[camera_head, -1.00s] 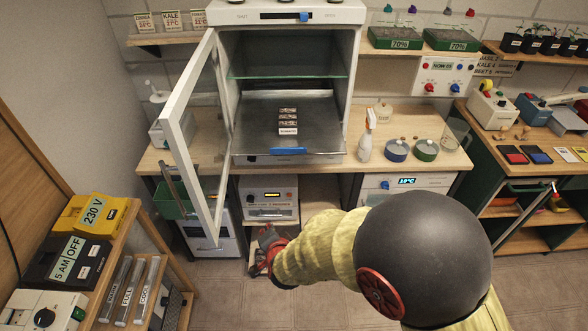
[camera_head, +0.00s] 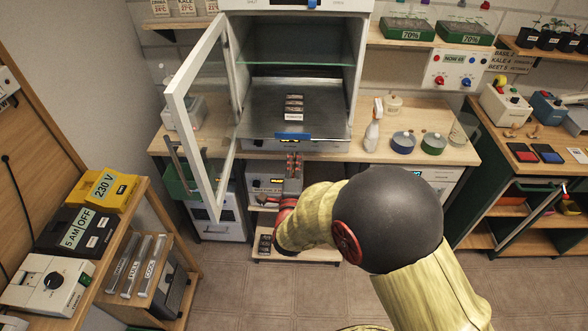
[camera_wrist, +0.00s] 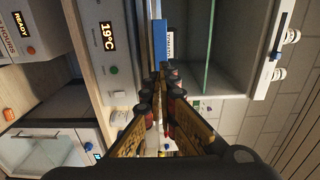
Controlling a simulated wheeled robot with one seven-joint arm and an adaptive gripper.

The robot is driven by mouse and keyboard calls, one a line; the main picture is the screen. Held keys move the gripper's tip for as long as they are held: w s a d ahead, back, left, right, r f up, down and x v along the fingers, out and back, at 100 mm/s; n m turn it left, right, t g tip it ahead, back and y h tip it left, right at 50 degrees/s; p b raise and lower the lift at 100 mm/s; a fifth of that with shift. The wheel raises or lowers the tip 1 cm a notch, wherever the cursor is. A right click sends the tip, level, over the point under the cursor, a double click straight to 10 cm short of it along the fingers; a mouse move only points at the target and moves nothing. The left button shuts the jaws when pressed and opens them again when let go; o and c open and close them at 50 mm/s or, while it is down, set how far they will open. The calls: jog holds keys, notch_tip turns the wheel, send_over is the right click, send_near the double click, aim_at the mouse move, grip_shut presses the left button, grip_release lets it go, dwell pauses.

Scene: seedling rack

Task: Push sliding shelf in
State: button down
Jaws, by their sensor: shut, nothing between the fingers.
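The sliding shelf (camera_head: 265,118) is a grey metal tray inside the white cabinet (camera_head: 228,75), with a blue handle (camera_head: 293,136) on its front edge. Its front edge lies at about the cabinet's front opening, above the display panel; I cannot tell if it is fully flush. My gripper (camera_head: 294,160) is shut and empty, just in front of and below the blue handle. In the wrist view, the shut fingertips (camera_wrist: 164,68) are close to the end of the blue handle (camera_wrist: 160,40); I cannot tell if they touch.
Dark packets (camera_head: 294,103) and a white label lie on the shelf. The cabinet's glass door (camera_head: 205,120) stands open to the left of my gripper. A spray bottle (camera_head: 374,125) and round blue and green dishes stand on the bench to the right.

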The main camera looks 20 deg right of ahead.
aim_at(296, 137)
jog(key=x, duration=0.7)
jog(key=shift+w+d+b, duration=0.1)
jog(key=shift+w+b, duration=0.25)
jog(key=b+x, duration=0.5)
jog(key=x, duration=0.4)
jog(key=b+x, duration=0.6)
jog(key=x, duration=0.3)
jog(key=shift+w+d+f, duration=0.1)
jog(key=shift+w+f, duration=0.15)
jog(key=shift+x, duration=0.8)
jog(key=shift+r, duration=0.3)
jog(key=shift+b, duration=0.35)
